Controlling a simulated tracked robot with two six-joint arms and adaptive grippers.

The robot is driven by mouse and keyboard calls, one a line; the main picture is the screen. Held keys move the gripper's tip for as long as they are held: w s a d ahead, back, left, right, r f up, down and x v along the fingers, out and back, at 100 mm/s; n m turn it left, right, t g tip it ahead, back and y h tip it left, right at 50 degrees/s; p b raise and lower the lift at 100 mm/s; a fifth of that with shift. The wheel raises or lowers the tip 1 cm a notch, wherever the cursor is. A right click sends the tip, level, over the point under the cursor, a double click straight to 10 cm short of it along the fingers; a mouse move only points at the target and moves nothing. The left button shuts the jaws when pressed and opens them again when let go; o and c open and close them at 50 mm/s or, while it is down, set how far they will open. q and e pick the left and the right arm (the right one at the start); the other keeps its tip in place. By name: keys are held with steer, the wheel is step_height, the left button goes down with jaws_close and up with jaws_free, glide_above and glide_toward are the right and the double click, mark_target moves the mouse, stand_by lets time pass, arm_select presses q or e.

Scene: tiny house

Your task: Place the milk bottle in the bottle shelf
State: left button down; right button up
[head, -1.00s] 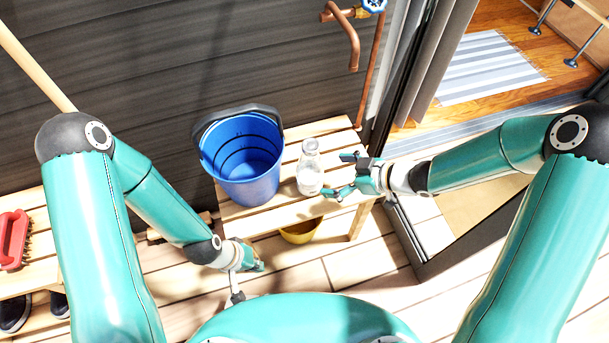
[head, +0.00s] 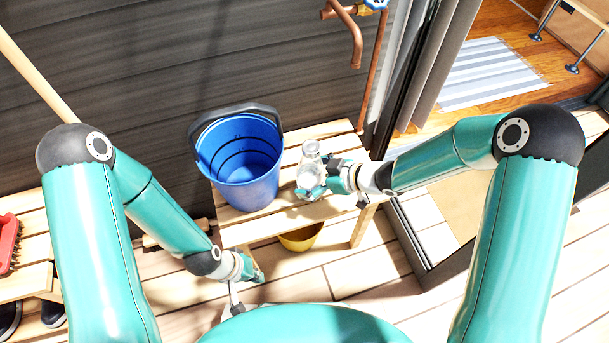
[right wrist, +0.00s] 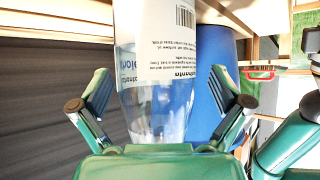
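The milk bottle (head: 309,172), clear with a white label, stands upright on the slatted wooden bench, right of a blue bucket. My right gripper (head: 314,183) is at the bottle, with its fingers on either side of it. In the right wrist view the bottle (right wrist: 155,60) is between the spread fingers of the right gripper (right wrist: 160,95), and gaps show at its sides. My left gripper (head: 248,272) hangs low in front of the bench, away from the bottle; its fingers are too small to read. I see no bottle shelf that I can identify.
The blue bucket (head: 240,165) stands close left of the bottle. A yellow bowl (head: 300,238) is beneath the bench (head: 262,222). A copper pipe (head: 352,40) is on the wall behind. A doorway opens at right onto a striped rug (head: 490,72).

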steer(key=c, duration=1.6)
steer(key=shift+c, duration=0.4)
steer(key=shift+r, duration=0.1)
